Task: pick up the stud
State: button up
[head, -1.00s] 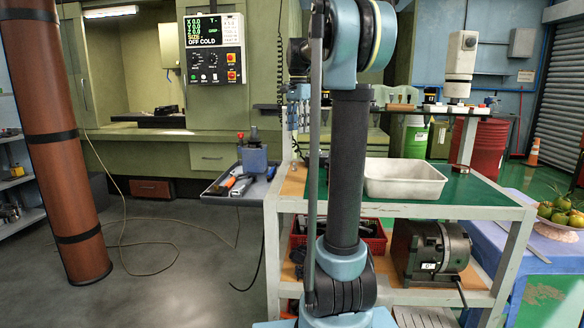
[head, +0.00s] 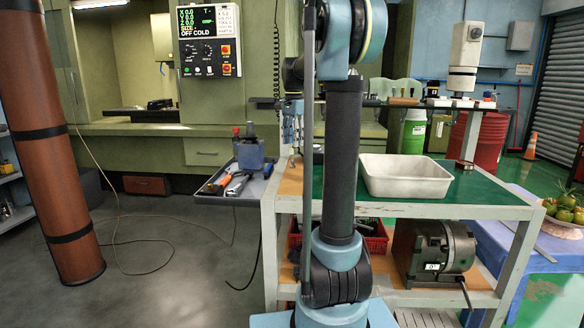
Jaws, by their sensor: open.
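I cannot make out a stud in the head view. Small metal pieces on the cart top are too small or too hidden to name. My own arm stands upright across the middle of the picture and covers part of the cart's left side. A dark link of it shows near the top, left of the upper joint. I cannot make out my gripper's fingers; the arm hides that end. The tooling cart (head: 420,211) has a green top with a wooden strip at its left end.
A white bin (head: 405,190) sits on the cart top. A side tray (head: 214,197) at left holds hand tools and a blue-grey block. A chuck (head: 435,248) and a red crate (head: 375,243) sit on the lower shelf. A blue table (head: 530,262) stands at right.

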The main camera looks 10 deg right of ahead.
aim_at(293, 164)
jog(key=shift+s+a+f, duration=0.1)
jog(key=shift+f, duration=2.1)
jog(key=shift+s+a+f, duration=0.1)
jog(key=shift+f, duration=2.05)
grip_shut()
